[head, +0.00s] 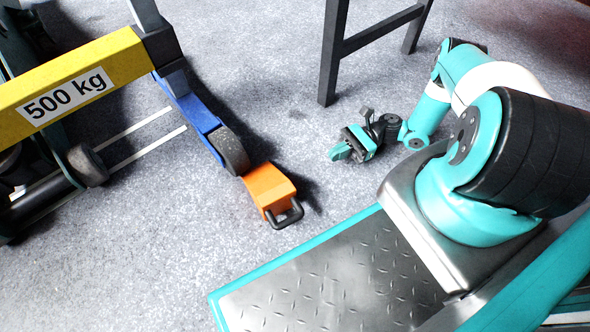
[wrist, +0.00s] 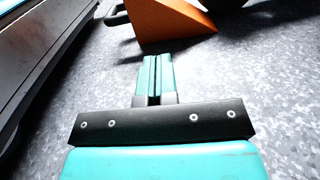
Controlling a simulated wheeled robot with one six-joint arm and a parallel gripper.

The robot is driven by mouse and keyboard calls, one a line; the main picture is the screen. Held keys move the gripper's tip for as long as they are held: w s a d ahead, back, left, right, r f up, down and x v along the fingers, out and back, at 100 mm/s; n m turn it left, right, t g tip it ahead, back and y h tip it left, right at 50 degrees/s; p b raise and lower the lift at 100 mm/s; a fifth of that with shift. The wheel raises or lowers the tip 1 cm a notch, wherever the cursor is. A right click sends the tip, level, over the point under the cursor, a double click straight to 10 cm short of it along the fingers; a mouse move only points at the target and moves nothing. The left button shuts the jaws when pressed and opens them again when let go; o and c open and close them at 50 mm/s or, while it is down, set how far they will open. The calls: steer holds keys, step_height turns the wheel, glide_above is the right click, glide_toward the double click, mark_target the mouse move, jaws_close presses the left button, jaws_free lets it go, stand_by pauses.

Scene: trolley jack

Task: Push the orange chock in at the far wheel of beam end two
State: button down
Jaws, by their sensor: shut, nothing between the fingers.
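The orange chock (head: 268,188) lies on the floor with its black handle toward my base. Its far end is close against a dark wheel (head: 230,151) at the end of the blue beam (head: 196,117); I cannot tell whether they touch. My gripper (head: 337,153) is low over the floor, to the right of the chock and apart from it. In the wrist view the chock (wrist: 165,27) shows at the top, beyond my closed fingertips (wrist: 156,60), with a strip of floor between. The wheel (wrist: 228,3) is partly cut off at the upper right.
A yellow beam marked 500 kg (head: 75,80) runs at the left, with a second wheel (head: 88,165) and dark machinery near it. A dark stand leg (head: 333,60) is behind my gripper. The grey floor (head: 130,270) is open at the lower left.

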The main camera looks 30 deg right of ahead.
steer(key=a+b, duration=0.3)
steer(key=a, duration=0.8)
steer(key=shift+a+f, duration=0.15)
steer(key=shift+a, duration=0.05)
steer(key=shift+a+b, duration=0.35)
steer(key=shift+a, duration=0.35)
steer(key=shift+r, duration=0.2)
steer(key=shift+a, duration=0.1)
